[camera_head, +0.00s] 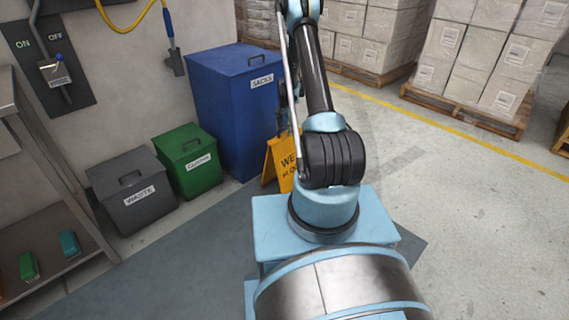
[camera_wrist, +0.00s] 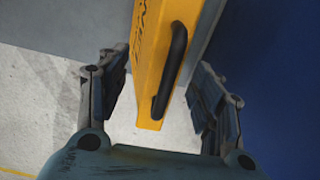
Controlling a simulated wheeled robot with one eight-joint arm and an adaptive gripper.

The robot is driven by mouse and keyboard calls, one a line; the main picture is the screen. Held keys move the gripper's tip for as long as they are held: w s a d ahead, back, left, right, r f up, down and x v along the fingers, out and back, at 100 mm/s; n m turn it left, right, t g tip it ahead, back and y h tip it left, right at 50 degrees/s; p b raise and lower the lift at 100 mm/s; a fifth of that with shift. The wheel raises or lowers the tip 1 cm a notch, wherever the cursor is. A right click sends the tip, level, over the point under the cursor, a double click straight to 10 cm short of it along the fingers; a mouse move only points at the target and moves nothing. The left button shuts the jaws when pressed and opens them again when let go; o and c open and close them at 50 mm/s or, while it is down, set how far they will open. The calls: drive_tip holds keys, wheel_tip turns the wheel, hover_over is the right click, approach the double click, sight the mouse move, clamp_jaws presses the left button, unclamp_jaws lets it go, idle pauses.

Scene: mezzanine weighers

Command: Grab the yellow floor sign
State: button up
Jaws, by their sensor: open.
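The yellow floor sign (camera_head: 278,160) stands on the floor beside the blue bin in the head view, partly hidden behind my arm. In the wrist view the yellow sign (camera_wrist: 148,75) shows close up, with a black handle (camera_wrist: 172,70) on its face. My gripper (camera_wrist: 160,97) is open, with one finger on each side of the sign's end. I see gaps between the fingers and the sign, so it is not held. In the head view my gripper is mostly hidden behind the arm.
A blue bin (camera_head: 235,110) marked SACKS stands right beside the sign. A green bin (camera_head: 188,160) and a grey waste bin (camera_head: 132,190) stand to its left. A metal shelf (camera_head: 50,150) is at far left. Wrapped pallets (camera_head: 480,60) stand at the back right; open floor lies between.

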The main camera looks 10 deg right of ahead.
sight(285, 134)
drive_tip(key=shift+w+a+f, duration=0.1)
drive_tip(key=shift+w+f, duration=0.1)
drive_tip(key=shift+f, duration=1.2)
drive_tip(key=shift+w+a+f, duration=0.1)
drive_tip(key=shift+w+f, duration=0.05)
drive_tip(key=shift+f, duration=1.2)
clamp_jaws()
